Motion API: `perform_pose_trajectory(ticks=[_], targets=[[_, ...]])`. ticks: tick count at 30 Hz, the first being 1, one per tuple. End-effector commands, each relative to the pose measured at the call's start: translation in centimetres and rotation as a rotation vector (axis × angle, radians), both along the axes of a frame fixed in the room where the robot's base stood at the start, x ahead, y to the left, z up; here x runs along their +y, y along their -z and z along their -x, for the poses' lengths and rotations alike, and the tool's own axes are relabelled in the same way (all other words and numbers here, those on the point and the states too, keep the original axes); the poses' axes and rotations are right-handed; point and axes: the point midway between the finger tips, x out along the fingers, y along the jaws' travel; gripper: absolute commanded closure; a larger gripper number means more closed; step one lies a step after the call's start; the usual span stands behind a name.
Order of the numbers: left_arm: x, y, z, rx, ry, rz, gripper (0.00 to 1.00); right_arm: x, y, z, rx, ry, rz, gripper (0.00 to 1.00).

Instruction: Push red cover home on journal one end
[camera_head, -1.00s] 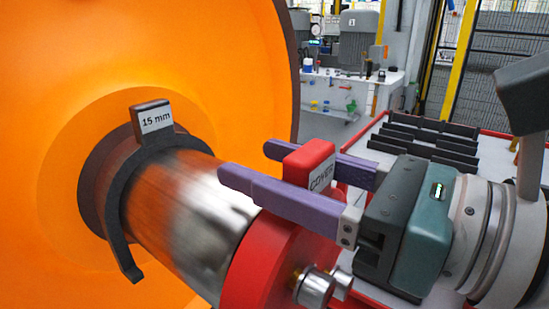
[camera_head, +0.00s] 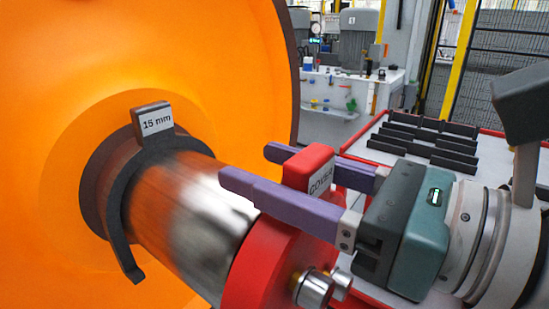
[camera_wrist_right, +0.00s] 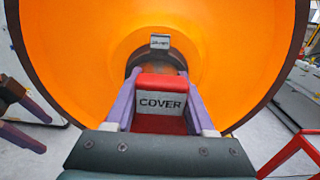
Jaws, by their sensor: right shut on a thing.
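The red cover (camera_head: 258,270) is a thick ring at the near end of the shiny metal journal (camera_head: 190,205). Its raised block, labelled COVER (camera_head: 316,168), stands on top and also shows in the right wrist view (camera_wrist_right: 161,102). My right gripper (camera_head: 250,165) has its purple fingers on both sides of this block and is shut on it. The fingertips extend past the block over the journal. A stretch of bare journal shows between the cover and the dark collar. In the right wrist view, purple and dark finger-like parts at the left edge appear to be my left gripper (camera_wrist_right: 22,120); its opening is unclear.
A dark curved gauge marked 15 mm (camera_head: 155,122) hangs around the journal near the large orange wheel (camera_head: 235,70). Bolt-like metal studs (camera_head: 314,290) stick out from the cover. A red-edged table with black slotted racks (camera_head: 430,140) stands behind my right gripper.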

Motion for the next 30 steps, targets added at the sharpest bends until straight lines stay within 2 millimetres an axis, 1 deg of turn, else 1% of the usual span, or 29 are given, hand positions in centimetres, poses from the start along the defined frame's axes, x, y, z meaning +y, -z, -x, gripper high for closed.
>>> perform_pose_trajectory(ticks=[13, 30], targets=[[-0.2, -0.3, 0.0, 0.0, -0.005, 0.007, 0.1, 0.7, -0.2, -0.6, -0.002, 0.001, -0.003, 1.0], [0.0, -0.6, 0.0, 0.0, 0.002, -0.002, 0.1, 1.9, -0.1, -1.4, -0.003, 0.001, -0.002, 1.0]])
